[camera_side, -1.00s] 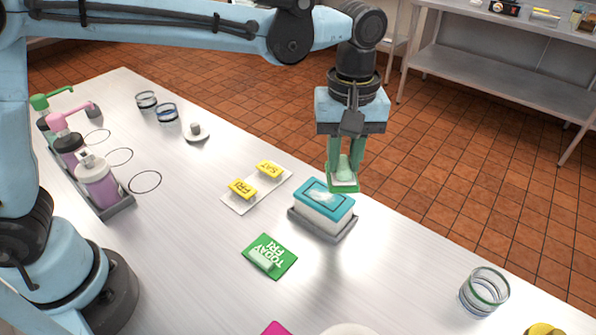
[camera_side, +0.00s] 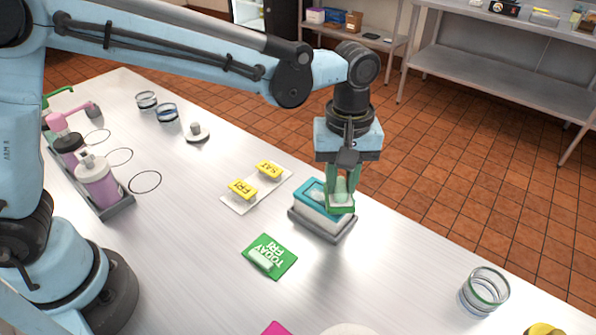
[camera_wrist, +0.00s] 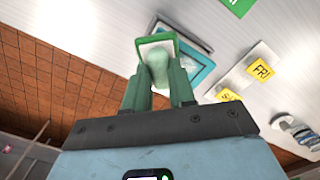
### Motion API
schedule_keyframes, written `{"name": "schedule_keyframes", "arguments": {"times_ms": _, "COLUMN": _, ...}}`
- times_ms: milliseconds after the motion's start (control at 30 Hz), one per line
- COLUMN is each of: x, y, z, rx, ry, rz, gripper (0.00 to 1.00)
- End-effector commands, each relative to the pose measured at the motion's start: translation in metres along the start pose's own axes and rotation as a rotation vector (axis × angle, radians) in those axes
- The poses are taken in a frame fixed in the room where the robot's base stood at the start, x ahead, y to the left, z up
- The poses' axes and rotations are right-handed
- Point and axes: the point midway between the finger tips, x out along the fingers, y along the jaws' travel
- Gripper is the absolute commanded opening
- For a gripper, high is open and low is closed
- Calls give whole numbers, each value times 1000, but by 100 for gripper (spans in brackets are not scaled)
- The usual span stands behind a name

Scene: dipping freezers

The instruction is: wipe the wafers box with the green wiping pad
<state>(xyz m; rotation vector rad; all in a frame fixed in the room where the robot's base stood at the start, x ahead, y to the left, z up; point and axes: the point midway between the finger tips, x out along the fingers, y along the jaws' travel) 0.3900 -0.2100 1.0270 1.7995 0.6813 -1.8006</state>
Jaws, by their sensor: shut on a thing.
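The wafers box (camera_side: 313,211) is white with a teal lid and sits in a grey tray (camera_side: 318,231) on the steel table. The lid has a pale smear or patch on top, partly hidden now by the pad. My gripper (camera_side: 343,188) is shut on the green wiping pad (camera_side: 341,209), held by its pale green knob. The pad is over the right end of the lid; I cannot tell whether it touches. In the wrist view the pad (camera_wrist: 157,42) is between the fingers (camera_wrist: 158,88), covering part of the box (camera_wrist: 201,66).
A green "TODAY FRI" card (camera_side: 270,256) lies in front of the box. Yellow FRI and SAT tags (camera_side: 242,188) lie on a white card to its left. Glass dishes (camera_side: 484,291) stand at the right. Pump bottles (camera_side: 97,181) stand at the far left.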

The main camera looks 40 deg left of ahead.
Motion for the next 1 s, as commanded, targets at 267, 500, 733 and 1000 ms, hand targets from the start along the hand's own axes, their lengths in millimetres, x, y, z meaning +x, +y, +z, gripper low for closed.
{"name": "schedule_keyframes", "arguments": {"times_ms": 267, "x": 8, "y": 0, "z": 0, "rx": 0, "ry": 0, "rz": 0, "gripper": 0}}
{"name": "schedule_keyframes", "arguments": {"times_ms": 500, "x": 11, "y": -1, "z": -1, "rx": 0, "ry": 0, "rz": 0, "gripper": 0}}
{"name": "schedule_keyframes", "arguments": {"times_ms": 733, "x": 10, "y": -13, "z": -11, "rx": -2, "ry": 0, "rz": 0, "gripper": 0}}
{"name": "schedule_keyframes", "arguments": {"times_ms": 1000, "x": 9, "y": -30, "z": -26, "rx": -2, "ry": 0, "rz": 0, "gripper": 0}}
